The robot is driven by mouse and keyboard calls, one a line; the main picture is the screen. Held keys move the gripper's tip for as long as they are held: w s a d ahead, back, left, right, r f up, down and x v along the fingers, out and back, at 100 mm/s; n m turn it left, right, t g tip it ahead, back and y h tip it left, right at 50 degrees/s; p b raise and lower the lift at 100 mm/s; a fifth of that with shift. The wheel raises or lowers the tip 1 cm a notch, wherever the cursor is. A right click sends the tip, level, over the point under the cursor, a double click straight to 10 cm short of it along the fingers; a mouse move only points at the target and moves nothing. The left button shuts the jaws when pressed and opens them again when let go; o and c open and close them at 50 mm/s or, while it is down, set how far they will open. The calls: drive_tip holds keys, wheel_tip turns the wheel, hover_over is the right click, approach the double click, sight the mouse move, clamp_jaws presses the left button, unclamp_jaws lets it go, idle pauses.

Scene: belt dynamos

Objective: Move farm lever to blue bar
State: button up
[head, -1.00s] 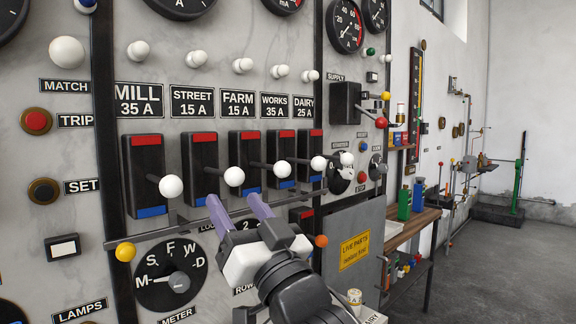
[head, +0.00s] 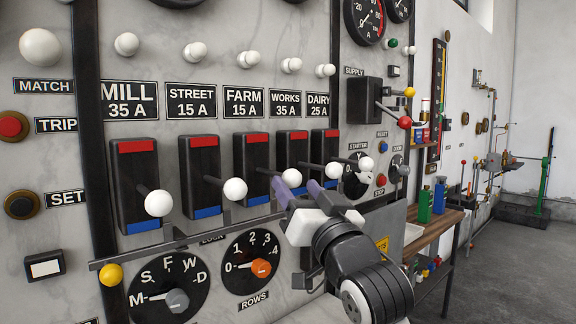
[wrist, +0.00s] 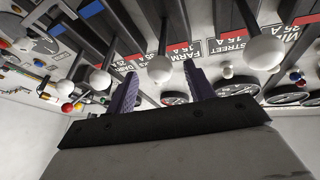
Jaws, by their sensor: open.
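The farm lever's white knob (head: 291,178) sticks out on a dark rod from its black housing (head: 258,165), about midway between a red bar (head: 257,138) above and a blue bar (head: 258,201) below. My gripper (head: 298,186) is open, its two purple fingers pointing at the panel right by the farm knob. In the wrist view, upside down, the farm knob (wrist: 159,68) shows between the fingers (wrist: 160,88), apart from both. The street knob (head: 235,190) is just left of the gripper.
The mill knob (head: 158,203) is further left, and another lever knob (head: 365,163) is close on the right. A dark rail with a yellow end ball (head: 111,275) runs below the levers. Two dials, one with an orange knob (head: 260,268), lie under it.

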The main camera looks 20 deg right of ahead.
sight(288, 174)
drive_tip(key=p+x, duration=0.1)
drive_tip(key=x, duration=0.4)
drive_tip(key=shift+w, duration=0.15)
clamp_jaws()
